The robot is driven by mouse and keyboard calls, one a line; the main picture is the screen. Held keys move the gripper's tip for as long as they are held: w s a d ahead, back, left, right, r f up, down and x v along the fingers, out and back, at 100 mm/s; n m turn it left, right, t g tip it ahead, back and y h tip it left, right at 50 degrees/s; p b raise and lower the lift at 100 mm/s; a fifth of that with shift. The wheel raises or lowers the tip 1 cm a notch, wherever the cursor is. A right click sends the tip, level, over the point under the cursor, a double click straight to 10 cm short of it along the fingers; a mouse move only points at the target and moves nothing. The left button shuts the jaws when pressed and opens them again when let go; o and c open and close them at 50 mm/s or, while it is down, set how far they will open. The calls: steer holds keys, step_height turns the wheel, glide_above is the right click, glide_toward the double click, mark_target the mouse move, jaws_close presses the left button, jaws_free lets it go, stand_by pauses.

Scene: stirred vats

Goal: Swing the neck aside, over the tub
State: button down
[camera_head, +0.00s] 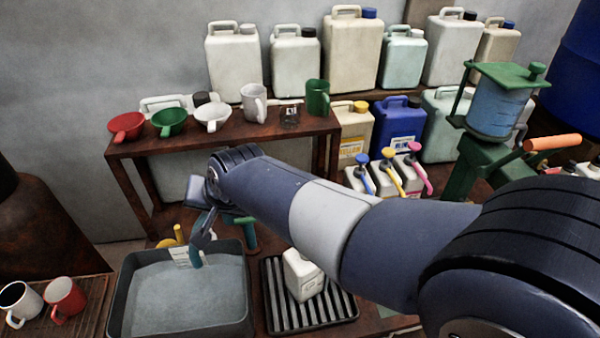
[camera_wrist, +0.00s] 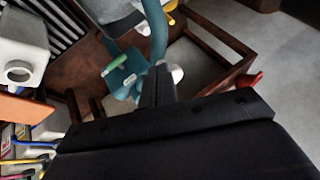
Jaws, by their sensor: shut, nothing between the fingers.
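The teal neck (camera_wrist: 156,28) is a curved pipe at the top of the wrist view, with a teal body (camera_wrist: 128,70) and a green lever (camera_wrist: 115,64) beside it. In the head view its teal end (camera_head: 197,258) points down over the back part of the dark grey tub (camera_head: 247,292). My gripper (camera_head: 203,238) is low behind the tub's back rim, close to the neck. In the wrist view my gripper (camera_wrist: 158,80) is shut and empty, with its fingers against or just beside the neck. I cannot tell whether they touch. My arm hides part of the neck's stand.
A white jug (camera_head: 302,274) stands on a black slatted rack (camera_head: 275,310) right of the tub. A wooden shelf (camera_head: 225,130) with funnels and mugs is behind. Two mugs, one red (camera_head: 65,297), stand at left. Pump bottles (camera_head: 385,175) stand at the back right.

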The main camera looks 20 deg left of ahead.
steer(key=shift+s+a, duration=0.25)
steer(key=shift+a, duration=0.9)
steer(key=shift+s+a, duration=0.2)
steer(key=shift+a, duration=0.95)
